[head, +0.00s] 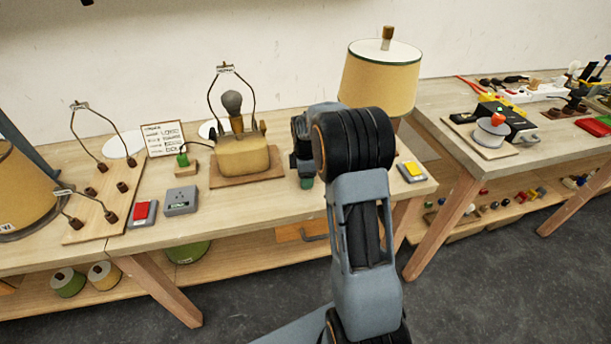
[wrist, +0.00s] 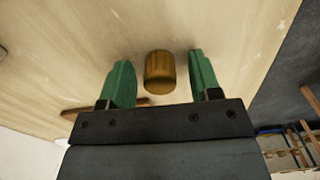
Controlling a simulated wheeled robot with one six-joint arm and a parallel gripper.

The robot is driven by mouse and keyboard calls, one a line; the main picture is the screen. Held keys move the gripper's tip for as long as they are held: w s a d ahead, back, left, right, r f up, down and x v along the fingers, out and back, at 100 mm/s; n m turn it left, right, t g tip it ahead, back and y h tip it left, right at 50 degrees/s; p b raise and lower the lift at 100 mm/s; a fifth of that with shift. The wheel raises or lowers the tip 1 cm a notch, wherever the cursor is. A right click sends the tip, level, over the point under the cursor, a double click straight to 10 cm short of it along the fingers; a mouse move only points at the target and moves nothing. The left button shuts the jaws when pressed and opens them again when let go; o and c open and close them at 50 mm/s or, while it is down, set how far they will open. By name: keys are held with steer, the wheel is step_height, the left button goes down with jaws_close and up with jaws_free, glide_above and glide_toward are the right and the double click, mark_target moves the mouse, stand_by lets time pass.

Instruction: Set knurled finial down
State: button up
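The knurled finial (wrist: 160,71) is a small brass-brown ribbed cylinder in the wrist view. It appears to stand on the wooden bench top. My gripper (wrist: 162,78) has its two green fingers on either side of it, with a visible gap at each side, so it is open around the finial without gripping it. In the head view my gripper (head: 306,182) is low over the bench, right of the lamp base. My arm blocks part of it there, and the finial between the fingers cannot be made out.
A lamp base with a bulb and wire harp (head: 240,155) stands left of my gripper. A shaded lamp (head: 378,80) with a brown top piece stands behind my arm. A yellow-button box (head: 411,171) is to the right. A red switch (head: 143,212) and grey socket box (head: 180,200) are left.

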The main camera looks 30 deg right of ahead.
step_height(320, 180, up, 12)
steer(key=p, duration=0.1)
steer(key=s+a+m+t, duration=0.1)
steer(key=s+a+m, duration=0.4)
steer(key=s, duration=0.6)
steer(key=s+a+m+t, duration=0.2)
steer(key=s+a+m, duration=0.4)
steer(key=s+m, duration=0.3)
steer(key=shift+s+a+f+m, duration=0.2)
steer(key=shift+s+m, duration=0.1)
steer(key=shift+s, duration=0.65)
steer(key=shift+r, duration=0.1)
